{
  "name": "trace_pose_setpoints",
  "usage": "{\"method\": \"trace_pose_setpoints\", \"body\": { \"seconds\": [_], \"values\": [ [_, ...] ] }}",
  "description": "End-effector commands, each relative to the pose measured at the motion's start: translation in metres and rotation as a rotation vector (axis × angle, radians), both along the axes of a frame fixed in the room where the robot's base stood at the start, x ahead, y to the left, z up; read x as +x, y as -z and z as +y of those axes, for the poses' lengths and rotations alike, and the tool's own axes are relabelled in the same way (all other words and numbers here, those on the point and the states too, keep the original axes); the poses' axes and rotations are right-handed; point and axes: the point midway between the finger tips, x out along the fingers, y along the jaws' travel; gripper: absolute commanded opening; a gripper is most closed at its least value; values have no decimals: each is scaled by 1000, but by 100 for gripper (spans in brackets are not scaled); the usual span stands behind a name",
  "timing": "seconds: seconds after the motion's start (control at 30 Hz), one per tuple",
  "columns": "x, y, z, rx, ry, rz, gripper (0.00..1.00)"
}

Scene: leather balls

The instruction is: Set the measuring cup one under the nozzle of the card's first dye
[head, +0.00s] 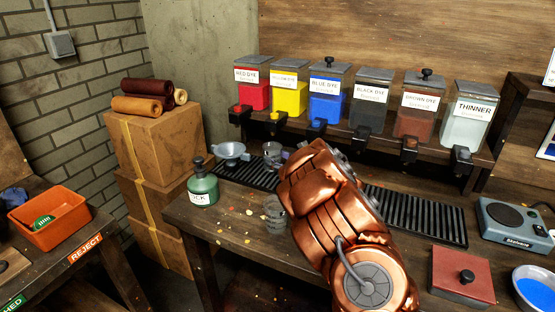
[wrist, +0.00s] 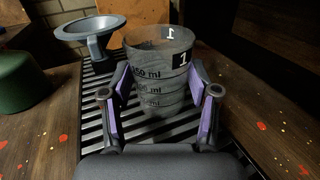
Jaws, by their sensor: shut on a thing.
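Measuring cup one (wrist: 146,60), a clear grey cup marked "1" with ml lines, stands upright between the purple-padded fingers of my gripper (wrist: 160,82), which is shut on it. In the head view the cup (head: 271,151) is at the left part of the black drip grate (head: 415,212), below the yellow dye nozzle (head: 278,118) in the picture. I cannot tell whether it touches the grate. My arm hides most of the gripper there. The red dye nozzle (head: 240,115) is to the left, the blue dye nozzle (head: 318,125) to the right. No card is readable.
A grey funnel (head: 231,151) stands left of the cup, with a green bottle (head: 203,186) nearer. Another clear cup (head: 276,213) is at the bench's front. Black, brown and thinner dispensers (head: 470,115) continue right. A scale (head: 513,219) and red box (head: 460,275) are at right.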

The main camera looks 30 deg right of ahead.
Motion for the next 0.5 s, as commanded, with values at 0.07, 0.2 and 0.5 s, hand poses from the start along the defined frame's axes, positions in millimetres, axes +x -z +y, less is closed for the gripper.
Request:
{"method": "trace_pose_setpoints", "body": {
  "seconds": [0.07, 0.2, 0.5],
  "values": [
    [0, 2, 0, -1, 0, 0, 28],
    [0, 1, 0, 0, 0, 0, 69],
    [0, 1, 0, 0, 0, 0, 86]
  ]
}}
